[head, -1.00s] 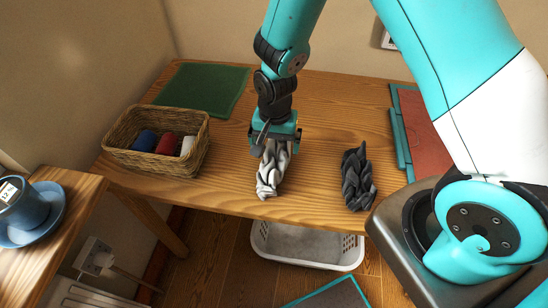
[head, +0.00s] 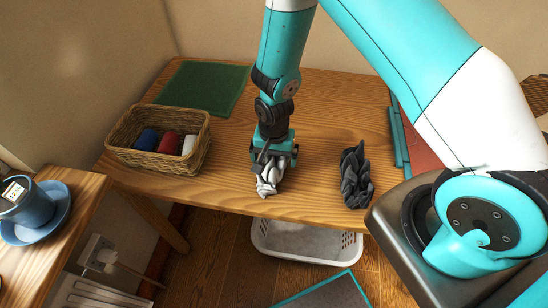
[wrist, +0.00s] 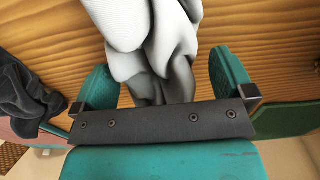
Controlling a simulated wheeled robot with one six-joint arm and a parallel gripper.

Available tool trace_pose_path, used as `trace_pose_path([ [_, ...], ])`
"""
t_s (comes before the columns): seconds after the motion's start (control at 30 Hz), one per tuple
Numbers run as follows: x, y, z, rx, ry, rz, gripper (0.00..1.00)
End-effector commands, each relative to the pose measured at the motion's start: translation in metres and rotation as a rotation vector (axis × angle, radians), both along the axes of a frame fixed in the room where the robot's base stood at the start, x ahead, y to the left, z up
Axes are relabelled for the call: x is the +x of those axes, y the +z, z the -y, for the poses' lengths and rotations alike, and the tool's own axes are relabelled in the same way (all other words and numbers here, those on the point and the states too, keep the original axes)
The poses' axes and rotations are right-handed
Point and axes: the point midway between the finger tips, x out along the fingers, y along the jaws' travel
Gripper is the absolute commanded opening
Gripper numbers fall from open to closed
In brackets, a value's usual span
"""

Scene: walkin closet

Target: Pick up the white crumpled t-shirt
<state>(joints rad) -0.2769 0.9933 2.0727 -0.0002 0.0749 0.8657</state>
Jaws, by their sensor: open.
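The white crumpled t-shirt (head: 268,181) lies on the wooden table near its front edge. My gripper (head: 273,164) points down over it and hides its back part. In the wrist view the t-shirt (wrist: 150,40) lies between the two teal fingers of my gripper (wrist: 165,85), which are open with space on both sides of the cloth. I cannot tell whether the fingers touch the table.
A dark grey crumpled cloth (head: 355,178) lies to the right on the table (head: 310,120). A wicker basket (head: 125,158) with rolled items stands at the left, in front of a green mat (head: 205,88). A white laundry basket (head: 300,243) is on the floor below.

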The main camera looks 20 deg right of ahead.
Motion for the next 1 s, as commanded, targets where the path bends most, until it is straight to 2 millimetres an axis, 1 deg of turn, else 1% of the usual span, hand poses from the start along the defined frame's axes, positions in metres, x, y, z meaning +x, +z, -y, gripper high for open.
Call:
trace_pose_path([
  [0.23,-0.0001,-0.0041,-0.0001,0.0,0.0,0.0,1.0],
  [0.57,-0.0001,-0.0044,-0.0001,0.0,0.0,0.0,1.0],
  [0.67,-0.0001,-0.0043,-0.0001,0.0,0.0,0.0,0.79],
  [0.7,-0.0001,-0.0043,-0.0001,0.0,0.0,0.0,0.7],
  [0.73,-0.0001,-0.0043,-0.0001,0.0,0.0,0.0,0.63],
  [0.77,0.0,-0.0043,-0.0001,0.0,0.0,0.0,0.6],
  [1.0,0.0001,-0.0034,-0.0002,0.0,0.0,0.0,0.59],
])
